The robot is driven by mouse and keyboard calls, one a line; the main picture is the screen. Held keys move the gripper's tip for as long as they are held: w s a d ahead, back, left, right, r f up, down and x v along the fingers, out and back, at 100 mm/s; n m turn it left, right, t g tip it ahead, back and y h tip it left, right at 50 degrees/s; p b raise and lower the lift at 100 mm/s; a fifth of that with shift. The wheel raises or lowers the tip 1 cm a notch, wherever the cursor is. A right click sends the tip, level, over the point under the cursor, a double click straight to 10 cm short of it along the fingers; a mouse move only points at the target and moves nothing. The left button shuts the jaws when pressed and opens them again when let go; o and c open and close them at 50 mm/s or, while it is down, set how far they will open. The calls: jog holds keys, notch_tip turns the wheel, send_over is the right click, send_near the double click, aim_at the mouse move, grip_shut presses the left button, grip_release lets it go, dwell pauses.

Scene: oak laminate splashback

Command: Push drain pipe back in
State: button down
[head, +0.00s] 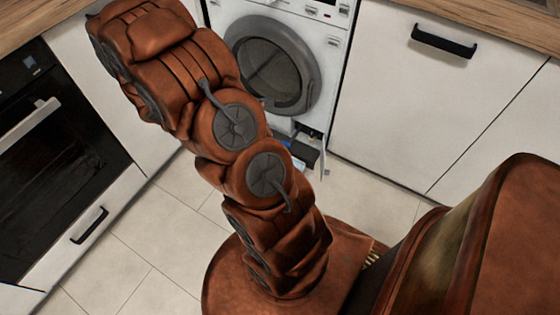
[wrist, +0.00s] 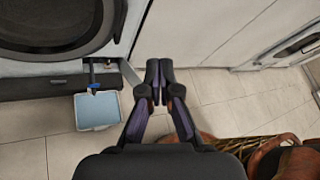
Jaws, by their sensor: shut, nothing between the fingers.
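A white washing machine (head: 225,25) stands between the cabinets, its round grey door shut. In the wrist view a small blue piece (wrist: 93,87), which looks like the drain pipe end, sticks out of the dark opening (wrist: 45,87) low on the machine's front. I cannot tell how far out the pipe is. My gripper (wrist: 158,72) is shut and empty, to the right of the pipe and apart from it. In the head view I cannot make out my gripper.
An open grey flap (wrist: 131,76) juts out between the opening and my gripper. White cabinets (head: 400,110) stand right of the machine, and an oven (head: 50,140) stands at the left.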

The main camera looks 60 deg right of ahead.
jog(key=w+d+f+n+t+b, duration=0.15)
jog(key=f+n+b, duration=0.4)
jog(key=f, duration=0.95)
jog(key=w+f+n+t+b, duration=0.1)
jog(key=f+n+t+b, duration=0.4)
jog(key=f, duration=1)
jog(key=w+d+f+n+g+b, duration=0.1)
jog(key=w+f+n+b, duration=0.15)
jog(key=f+n, duration=0.85)
jog(key=d+f+m+b, duration=0.1)
jog(key=d+f, duration=0.1)
jog(key=f, duration=0.1)
jog(key=d+f+m+b, duration=0.1)
jog(key=d+f+b, duration=0.1)
jog(key=d, duration=0.1)
jog(key=d+f+m+b, duration=0.1)
jog(key=d+f+m, duration=0.1)
jog(key=d+f, duration=0.1)
jog(key=shift+s+d+f+t+y, duration=0.15)
jog(key=shift+s+f+t+y, duration=0.1)
jog(key=shift+f+y, duration=0.1)
jog(key=d+b, duration=0.1)
jog(key=d, duration=0.2)
jog(key=shift+w+b, duration=0.1)
jog(key=shift+b, duration=0.3)
jog(key=shift+d, duration=0.3)
jog(key=shift+d+r, duration=0.1)
jog(key=shift+d, duration=0.3)
